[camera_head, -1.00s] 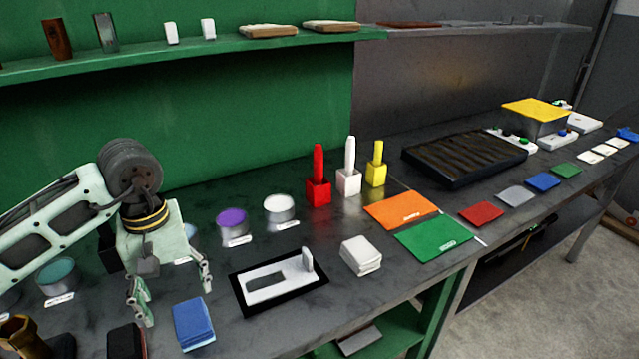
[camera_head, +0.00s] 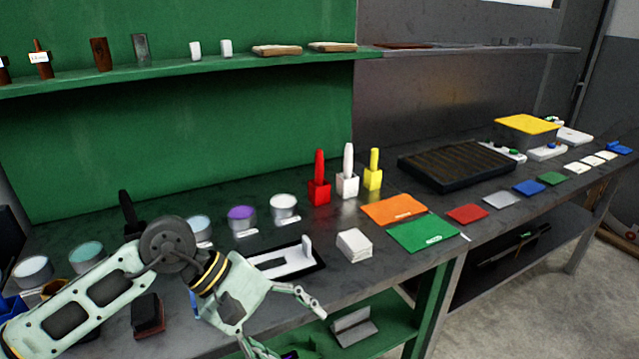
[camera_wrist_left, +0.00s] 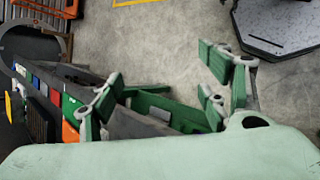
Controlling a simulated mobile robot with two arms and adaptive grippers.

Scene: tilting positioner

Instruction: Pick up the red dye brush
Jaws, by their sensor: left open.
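The red dye brush (camera_head: 319,177) stands upright in a red block-shaped holder on the bench, left of a white brush (camera_head: 347,172) and a yellow brush (camera_head: 373,169) in similar holders. My left gripper (camera_head: 292,322) is open and empty, over the front edge of the bench, nearer to me than the red brush and below it in the picture. In the left wrist view my open left gripper (camera_wrist_left: 165,95) has the floor and the bench edge beneath it. The red brush cannot be made out there. My right gripper is not in view.
A black-framed white fixture (camera_head: 285,262) and a stack of white pads (camera_head: 354,245) lie between my gripper and the brushes. Dye cups, including a purple one (camera_head: 241,217), stand to the left. Orange (camera_head: 394,209) and green (camera_head: 428,234) mats lie to the right.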

